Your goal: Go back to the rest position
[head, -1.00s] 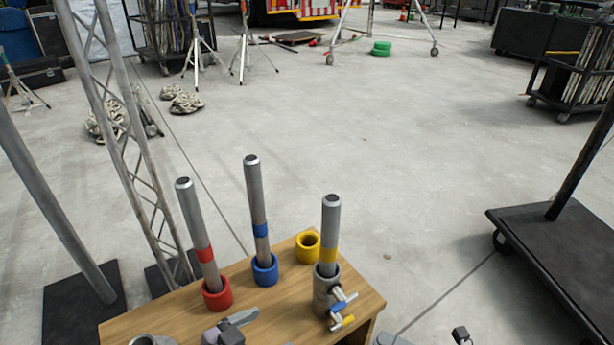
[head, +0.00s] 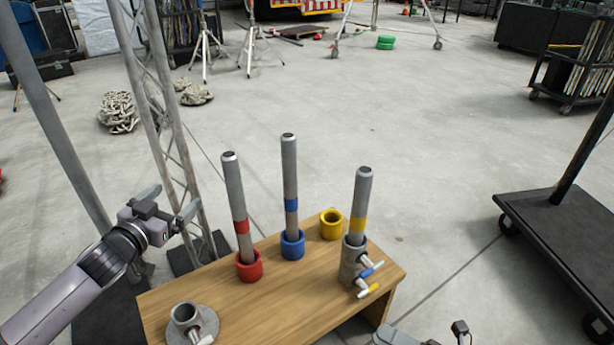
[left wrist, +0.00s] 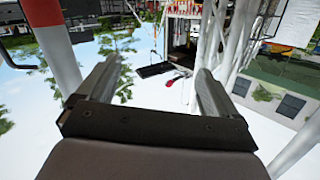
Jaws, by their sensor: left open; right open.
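The wooden stand (head: 275,312) carries a red-banded pipe (head: 236,205) in a red cup, a blue-banded pipe (head: 290,185) in a blue cup and a yellow-banded pipe (head: 361,205) in a grey clamp socket (head: 351,262). All three stand roughly upright. My left gripper (head: 170,202) is open and empty, left of the red-banded pipe and apart from it. Its spread fingers also show in the left wrist view (left wrist: 155,88) with nothing between them. My right gripper (head: 428,338) is open at the bottom edge, right of the stand, and mostly cut off.
An empty yellow cup (head: 331,224) and a grey flanged socket (head: 187,318) sit on the stand. A lattice truss (head: 160,110) and a grey pole (head: 50,110) rise beside my left arm. A black cart (head: 560,225) stands at right.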

